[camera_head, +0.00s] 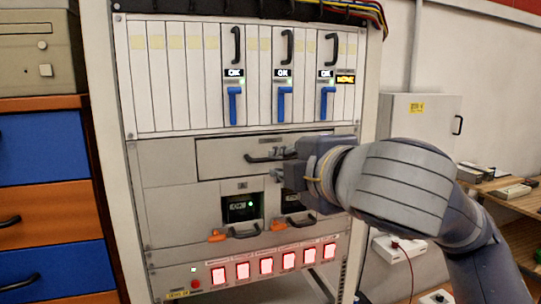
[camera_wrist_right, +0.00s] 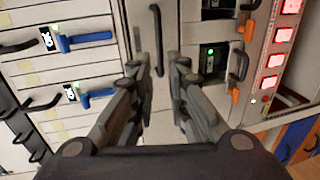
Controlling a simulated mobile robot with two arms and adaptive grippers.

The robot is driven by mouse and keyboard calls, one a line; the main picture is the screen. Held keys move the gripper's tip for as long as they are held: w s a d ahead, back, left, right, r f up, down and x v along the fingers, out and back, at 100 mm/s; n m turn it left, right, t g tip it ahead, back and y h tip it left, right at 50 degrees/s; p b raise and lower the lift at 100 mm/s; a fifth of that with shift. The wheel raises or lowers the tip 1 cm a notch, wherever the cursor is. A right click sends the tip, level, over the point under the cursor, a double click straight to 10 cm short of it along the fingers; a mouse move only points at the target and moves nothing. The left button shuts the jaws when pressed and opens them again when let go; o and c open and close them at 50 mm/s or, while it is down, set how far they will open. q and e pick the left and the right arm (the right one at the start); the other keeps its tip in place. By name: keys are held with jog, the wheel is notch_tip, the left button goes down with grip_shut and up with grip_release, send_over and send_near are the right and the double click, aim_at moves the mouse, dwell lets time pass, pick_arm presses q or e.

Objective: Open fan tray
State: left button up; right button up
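The fan tray appears to be the wide grey panel (camera_head: 222,155) in the middle of the rack, with a black bar handle (camera_head: 262,159). Its front looks about flush with the rack. My right gripper (camera_head: 279,163) is at the right end of this handle and hides part of the tray's right side. In the right wrist view the gripper (camera_wrist_right: 158,66) is open, its two fingers apart. The handle (camera_wrist_right: 157,38) shows between and beyond the fingertips. I cannot tell whether the fingers touch it. My left gripper is not in view.
Above are cards with blue levers (camera_head: 234,105). Below are two modules with black handles and orange latches (camera_head: 217,236), and a row of lit red switches (camera_head: 266,266). A drawer cabinet (camera_head: 42,150) stands left; a wooden bench (camera_head: 505,190) stands right.

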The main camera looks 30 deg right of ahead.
aim_at(272, 160)
jog(key=shift+p+x, duration=3.45)
jog(key=shift+x, duration=1.2)
jog(key=shift+s, duration=0.1)
grip_shut()
